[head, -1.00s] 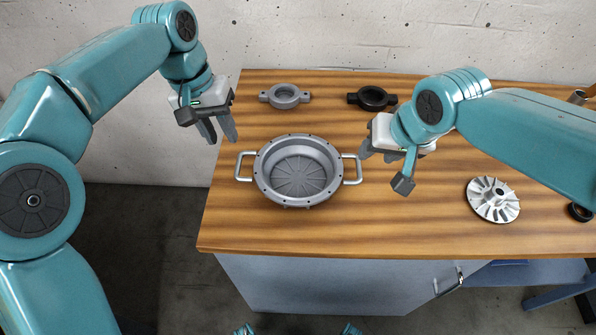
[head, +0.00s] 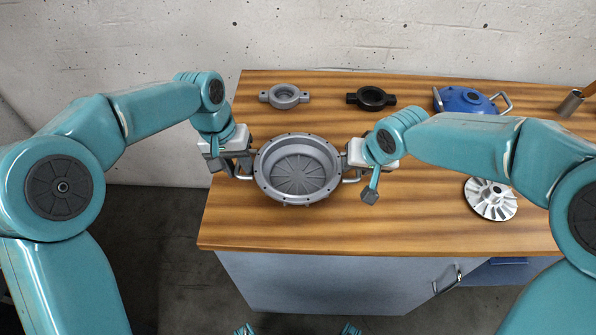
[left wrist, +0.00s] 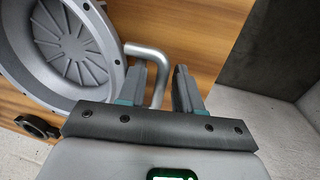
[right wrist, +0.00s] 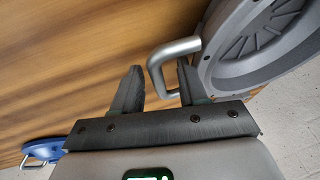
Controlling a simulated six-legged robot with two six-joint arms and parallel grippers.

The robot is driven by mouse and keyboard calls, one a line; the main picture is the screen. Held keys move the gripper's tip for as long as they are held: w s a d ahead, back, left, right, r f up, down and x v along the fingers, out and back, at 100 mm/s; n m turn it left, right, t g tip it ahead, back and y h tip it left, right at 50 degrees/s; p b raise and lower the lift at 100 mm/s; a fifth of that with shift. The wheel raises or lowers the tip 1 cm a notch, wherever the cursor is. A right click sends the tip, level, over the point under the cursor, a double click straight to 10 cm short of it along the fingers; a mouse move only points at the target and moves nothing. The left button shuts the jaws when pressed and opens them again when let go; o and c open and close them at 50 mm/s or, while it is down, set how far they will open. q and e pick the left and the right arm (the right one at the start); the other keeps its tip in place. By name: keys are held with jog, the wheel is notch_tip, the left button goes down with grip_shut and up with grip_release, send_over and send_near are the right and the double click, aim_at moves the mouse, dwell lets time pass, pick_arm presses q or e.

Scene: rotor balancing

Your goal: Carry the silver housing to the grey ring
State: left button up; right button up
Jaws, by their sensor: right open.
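The silver housing (head: 298,192), a round open bowl with a bolt rim and two side handles, sits on the wooden table. My left gripper (head: 238,170) is at its left handle. In the left wrist view the handle (left wrist: 147,52) passes between the parted fingers (left wrist: 160,90). My right gripper (head: 350,170) is at the right handle. In the right wrist view that handle (right wrist: 172,50) lies between open fingers (right wrist: 160,85). The grey ring (head: 285,90), with two side lugs, lies at the back left of the table, behind the housing.
A black ring (head: 350,98) lies to the right of the grey one. A blue housing with handles (head: 463,100) and a silver finned rotor (head: 491,202) are at the right. The table between the housing and rings is clear.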

pick_arm(q)
jog(key=c, duration=0.3)
pick_arm(e)
jog(key=c, duration=0.3)
pick_arm(q)
grip_shut()
pick_arm(e)
grip_shut()
dwell(0.4)
